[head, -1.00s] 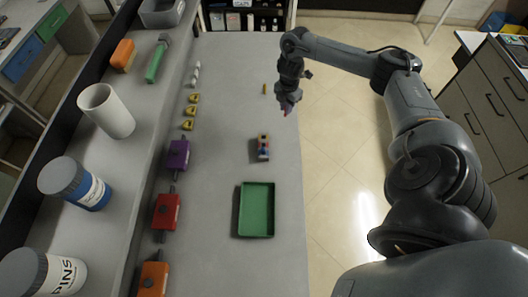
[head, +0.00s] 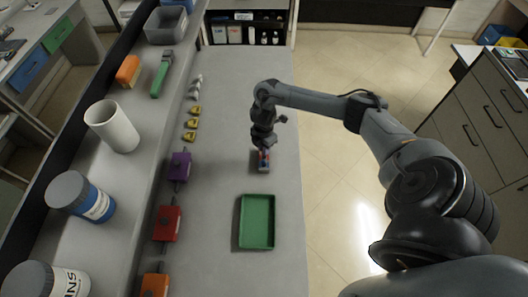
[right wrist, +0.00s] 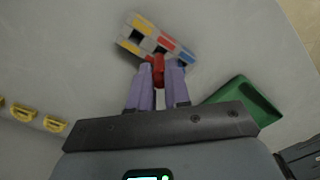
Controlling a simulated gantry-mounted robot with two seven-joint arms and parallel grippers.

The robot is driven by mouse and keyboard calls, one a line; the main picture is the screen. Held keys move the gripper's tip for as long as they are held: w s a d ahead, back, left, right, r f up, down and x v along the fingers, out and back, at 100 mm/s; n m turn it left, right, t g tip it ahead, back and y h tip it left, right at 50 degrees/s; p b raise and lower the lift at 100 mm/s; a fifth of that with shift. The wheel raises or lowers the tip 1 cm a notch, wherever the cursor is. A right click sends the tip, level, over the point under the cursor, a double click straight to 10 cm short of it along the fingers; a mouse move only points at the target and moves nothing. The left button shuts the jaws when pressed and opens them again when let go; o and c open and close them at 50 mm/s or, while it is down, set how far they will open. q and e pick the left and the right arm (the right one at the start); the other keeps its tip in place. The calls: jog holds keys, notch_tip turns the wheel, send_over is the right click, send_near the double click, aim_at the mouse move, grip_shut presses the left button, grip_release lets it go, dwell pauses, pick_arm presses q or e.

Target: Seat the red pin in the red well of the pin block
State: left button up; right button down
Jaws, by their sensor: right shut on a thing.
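My right gripper (head: 263,148) is over the pin block (head: 263,167) on the bench. In the right wrist view its purple fingers (right wrist: 157,84) are shut on the red pin (right wrist: 157,66). The pin block also shows there (right wrist: 150,42), lying at a slant, with yellow, red and blue patches and dark wells. The pin's far end overlaps the block's near edge in that view, close to the red and blue patches. I cannot tell whether it touches the block or is above it. In the head view the gripper hides much of the block. My left gripper is not in view.
A green tray (head: 240,222) lies nearer me on the bench. Purple (head: 180,166), red (head: 167,224) and orange (head: 154,286) tools and several yellow pieces (head: 190,125) line the left side. A raised shelf further left holds jars and a white cup (head: 112,126).

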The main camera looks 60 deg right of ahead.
notch_tip(320, 180, down, 4)
jog(key=shift+r, duration=0.2)
jog(key=shift+f, duration=0.2)
jog(key=shift+f, duration=0.1)
jog(key=c, duration=1.1)
grip_release()
